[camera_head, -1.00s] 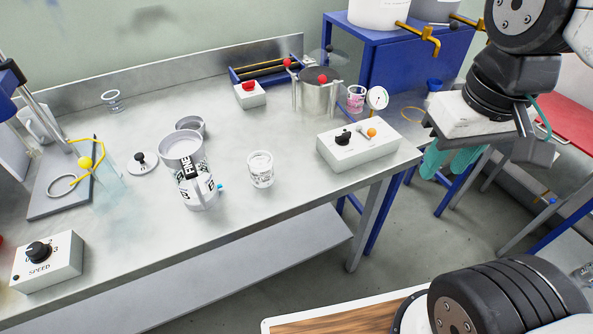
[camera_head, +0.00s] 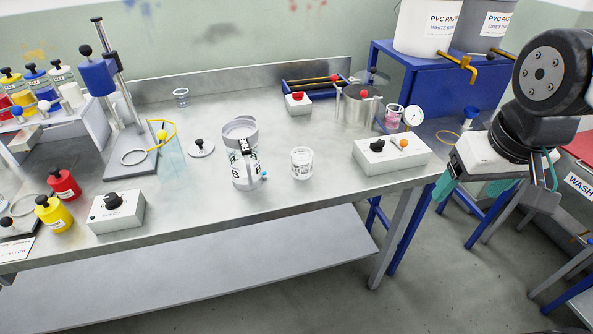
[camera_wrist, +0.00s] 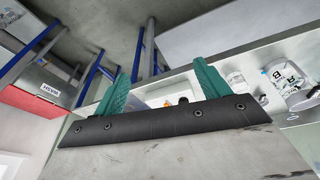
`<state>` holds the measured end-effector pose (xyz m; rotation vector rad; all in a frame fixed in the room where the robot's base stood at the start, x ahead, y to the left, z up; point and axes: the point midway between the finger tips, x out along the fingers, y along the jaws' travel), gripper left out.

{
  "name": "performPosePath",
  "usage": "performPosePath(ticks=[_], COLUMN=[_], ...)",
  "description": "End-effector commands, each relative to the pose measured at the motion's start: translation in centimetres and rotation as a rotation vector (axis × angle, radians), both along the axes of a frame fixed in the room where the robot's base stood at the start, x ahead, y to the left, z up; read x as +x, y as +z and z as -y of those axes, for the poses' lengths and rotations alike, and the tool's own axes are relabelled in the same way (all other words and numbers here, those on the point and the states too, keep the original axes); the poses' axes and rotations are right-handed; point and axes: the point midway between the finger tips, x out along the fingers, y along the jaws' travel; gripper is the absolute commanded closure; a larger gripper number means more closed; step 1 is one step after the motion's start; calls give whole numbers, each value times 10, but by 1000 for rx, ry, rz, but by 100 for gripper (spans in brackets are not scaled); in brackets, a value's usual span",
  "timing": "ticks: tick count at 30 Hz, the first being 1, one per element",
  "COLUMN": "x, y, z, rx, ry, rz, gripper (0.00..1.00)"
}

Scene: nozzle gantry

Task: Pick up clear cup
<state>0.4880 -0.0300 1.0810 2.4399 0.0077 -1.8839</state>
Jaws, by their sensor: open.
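A small clear cup with dark print and pale contents (camera_head: 301,163) stands upright on the metal bench, right of the larger printed container (camera_head: 242,155). A second, empty-looking clear cup (camera_head: 181,97) stands near the back of the bench. My gripper (camera_head: 470,190) is open and empty at the right, beyond the bench's right end and apart from both cups. In the wrist view its teal fingers (camera_wrist: 160,78) are spread with nothing between them. The printed container (camera_wrist: 287,82) and a cup (camera_wrist: 236,80) show to their right.
A white control box (camera_head: 392,155) stands between the printed cup and my gripper. A metal pot (camera_head: 358,108) and pink-filled cup (camera_head: 393,118) are behind it. A stand (camera_head: 120,115) and speed box (camera_head: 115,210) are at left. The bench front beside the printed cup is clear.

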Motion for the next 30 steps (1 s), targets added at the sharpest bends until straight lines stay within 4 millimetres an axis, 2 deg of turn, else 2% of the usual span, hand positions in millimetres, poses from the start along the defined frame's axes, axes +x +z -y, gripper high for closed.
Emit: performPosePath(ticks=[3,5,9,12,15,18,22,25,30], x=[64,95,159,194,219,232,236,235,237], y=[-26,-39,-70,-93,-117,-137,-156,-164,-170], z=[-10,-19,-50,-81,-116,-149,-182,-197,-211], rx=[-24,-28,-11,26,87,160,250,301,340], ry=[65,105,213,297,379,449,512,536,554], rz=[117,190,361,480,592,691,787,835,871], gripper=[25,25,25,25,25,25,25,25,25])
